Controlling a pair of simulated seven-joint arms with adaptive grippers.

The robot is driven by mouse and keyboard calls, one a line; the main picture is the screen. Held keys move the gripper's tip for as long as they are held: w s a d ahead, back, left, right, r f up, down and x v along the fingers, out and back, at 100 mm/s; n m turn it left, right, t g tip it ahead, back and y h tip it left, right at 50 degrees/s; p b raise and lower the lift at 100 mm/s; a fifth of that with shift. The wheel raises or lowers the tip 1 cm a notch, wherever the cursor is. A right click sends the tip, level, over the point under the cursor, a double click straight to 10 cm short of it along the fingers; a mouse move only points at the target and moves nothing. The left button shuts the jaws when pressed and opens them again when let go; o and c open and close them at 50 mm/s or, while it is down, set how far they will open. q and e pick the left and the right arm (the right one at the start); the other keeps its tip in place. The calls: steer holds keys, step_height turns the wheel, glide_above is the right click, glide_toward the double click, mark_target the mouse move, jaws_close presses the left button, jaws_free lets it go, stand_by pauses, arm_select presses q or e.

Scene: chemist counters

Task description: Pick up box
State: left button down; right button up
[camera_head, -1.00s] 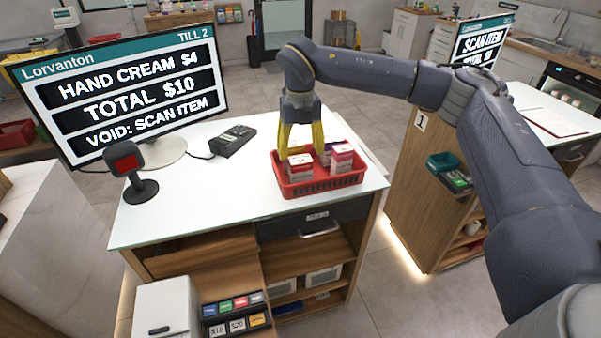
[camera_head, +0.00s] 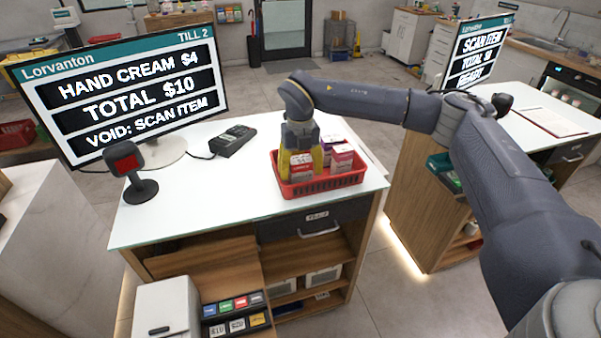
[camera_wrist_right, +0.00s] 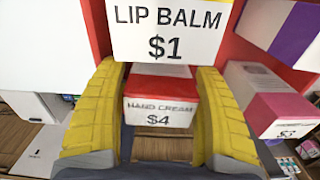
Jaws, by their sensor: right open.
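My right gripper (camera_head: 301,172) points down into the red basket (camera_head: 320,188) on the counter, its yellow fingers around a small box (camera_head: 302,163). In the right wrist view, the fingers (camera_wrist_right: 160,75) are open, one on each side of a red and white box labelled hand cream, $4 (camera_wrist_right: 160,112). I cannot tell whether they touch it. A box labelled lip balm, $1 (camera_wrist_right: 166,32) stands close beyond the fingertips. A pink and white box (camera_wrist_right: 262,100) marked $3 is beside the right finger; a purple and white box (camera_wrist_right: 290,30) is at upper right. My left gripper is not in view.
The till screen (camera_head: 125,85) and a scanner on a stand (camera_head: 133,175) stand at the left of the white counter (camera_head: 215,195). A card terminal (camera_head: 233,140) lies left of the basket. The counter's front left is clear.

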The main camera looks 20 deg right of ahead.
steer(key=shift+c, duration=0.2)
steer(key=c, duration=1)
steer(key=shift+o, duration=0.2)
steer(key=shift+r, duration=0.1)
